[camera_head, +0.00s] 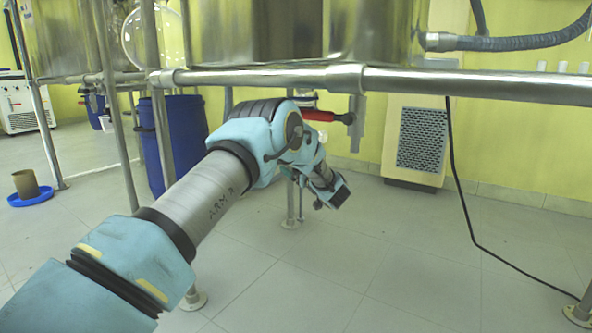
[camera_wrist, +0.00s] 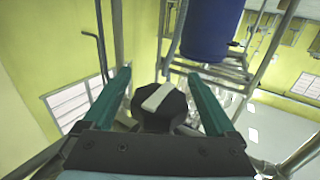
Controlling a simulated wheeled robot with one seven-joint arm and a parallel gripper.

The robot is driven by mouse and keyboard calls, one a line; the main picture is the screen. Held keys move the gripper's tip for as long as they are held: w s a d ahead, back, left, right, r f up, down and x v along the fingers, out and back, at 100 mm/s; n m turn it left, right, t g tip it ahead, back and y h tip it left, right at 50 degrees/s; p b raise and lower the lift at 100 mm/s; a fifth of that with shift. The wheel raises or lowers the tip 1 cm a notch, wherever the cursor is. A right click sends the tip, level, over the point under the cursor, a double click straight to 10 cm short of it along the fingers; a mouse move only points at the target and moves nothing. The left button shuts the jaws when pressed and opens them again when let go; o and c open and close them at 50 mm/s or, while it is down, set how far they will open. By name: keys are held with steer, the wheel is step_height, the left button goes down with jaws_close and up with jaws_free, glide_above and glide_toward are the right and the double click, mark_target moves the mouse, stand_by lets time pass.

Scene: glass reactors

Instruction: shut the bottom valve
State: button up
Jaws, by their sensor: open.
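The bottom valve shows in the head view as a red handle (camera_head: 322,115) under the steel vessel, beside a short grey outlet pipe (camera_head: 357,125). My arm's wrist hides part of the area left of and below the handle. My gripper (camera_head: 338,194) is below the handle, apart from it, pointing down and to the right. In the wrist view my gripper (camera_wrist: 158,76) has its two teal fingers spread wide. A dark round part with a pale bar (camera_wrist: 158,97) shows between them; I cannot tell what it is. The red handle does not show in the wrist view.
A steel frame rail (camera_head: 450,82) crosses above my arm. Frame legs and a blue drum (camera_head: 186,135) stand to the left. A beige vented cabinet (camera_head: 414,145) stands against the wall. A black cable (camera_head: 463,210) hangs at right.

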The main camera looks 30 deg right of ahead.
steer(key=s+p, duration=0.4)
steer(key=s, duration=0.7)
steer(key=shift+a, duration=0.1)
